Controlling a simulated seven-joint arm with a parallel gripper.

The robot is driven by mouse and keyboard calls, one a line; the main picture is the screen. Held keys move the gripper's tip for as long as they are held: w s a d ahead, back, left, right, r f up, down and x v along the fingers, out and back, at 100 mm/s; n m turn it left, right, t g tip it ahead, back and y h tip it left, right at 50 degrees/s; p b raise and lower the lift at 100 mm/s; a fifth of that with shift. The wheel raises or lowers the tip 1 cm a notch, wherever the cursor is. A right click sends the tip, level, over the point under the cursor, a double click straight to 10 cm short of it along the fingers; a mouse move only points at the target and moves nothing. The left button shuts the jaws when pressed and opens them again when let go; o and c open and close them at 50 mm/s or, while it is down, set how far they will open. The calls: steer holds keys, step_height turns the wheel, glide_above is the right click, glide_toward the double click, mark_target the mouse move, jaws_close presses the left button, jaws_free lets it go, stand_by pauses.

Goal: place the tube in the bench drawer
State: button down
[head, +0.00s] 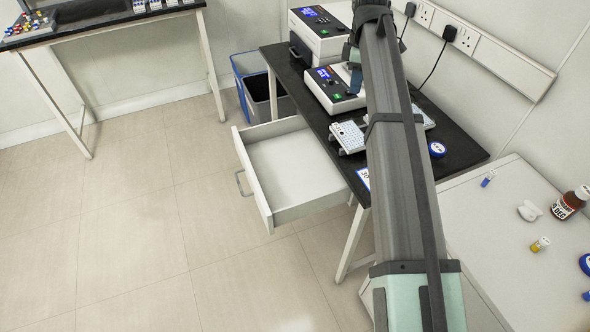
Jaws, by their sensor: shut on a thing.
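The bench drawer (290,160) is pulled out from the front of the black-topped bench (455,160), and its visible floor is bare. My arm runs up the picture across the bench, and I cannot make out my gripper at its far end. No tube shows in a grip. A small tube with a blue cap (488,178) lies on the white table at the right. A small yellow tube (540,244) lies nearer on the same table. I cannot tell which tube is the task's.
Two white instruments (335,90) and a white rack (347,137) stand on the bench, with a blue round lid (437,149). Bins (262,98) stand left of the bench. The floor before the drawer is clear.

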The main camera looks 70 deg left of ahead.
steer(key=s+a+n, duration=0.2)
steer(key=s+a, duration=0.1)
steer(key=s, duration=0.5)
steer(key=s+a+n, duration=0.2)
steer(key=s+a, duration=0.2)
steer(key=s, duration=0.5)
glide_above(289, 171)
step_height(289, 171, down, 22)
steer(key=shift+f, duration=5.6)
steer(key=shift+f, duration=0.1)
steer(key=c, duration=1.1)
jaws_free()
steer(key=shift+o, duration=0.2)
step_height(289, 171, up, 12)
